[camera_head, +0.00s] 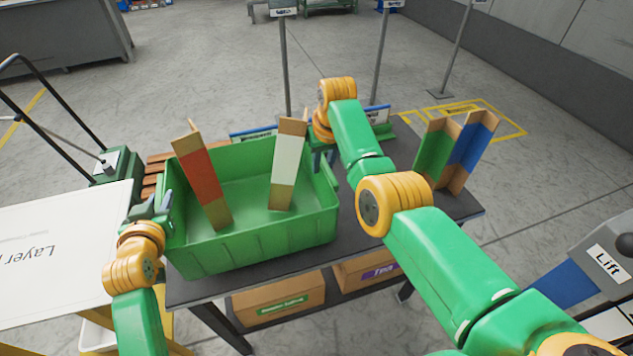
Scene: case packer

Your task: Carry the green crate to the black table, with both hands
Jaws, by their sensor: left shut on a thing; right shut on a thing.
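The green crate (255,245) is over the left part of the black table (350,238); I cannot tell whether its base touches the top. It looks level and holds a cardboard corner piece with a red band (198,175) and one with a white band (288,165), both leaning upright. My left gripper (158,208) is shut on the crate's left end wall. My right gripper (325,160) is shut on the crate's right end, its fingers partly hidden behind the rim and my arm.
Corner pieces with green (435,150) and blue (471,148) bands stand at the table's right end. Cardboard boxes (278,298) sit on the shelf below. A white panel (65,250) is at the left, a Lift control (608,262) at the right. The table's front right is bare.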

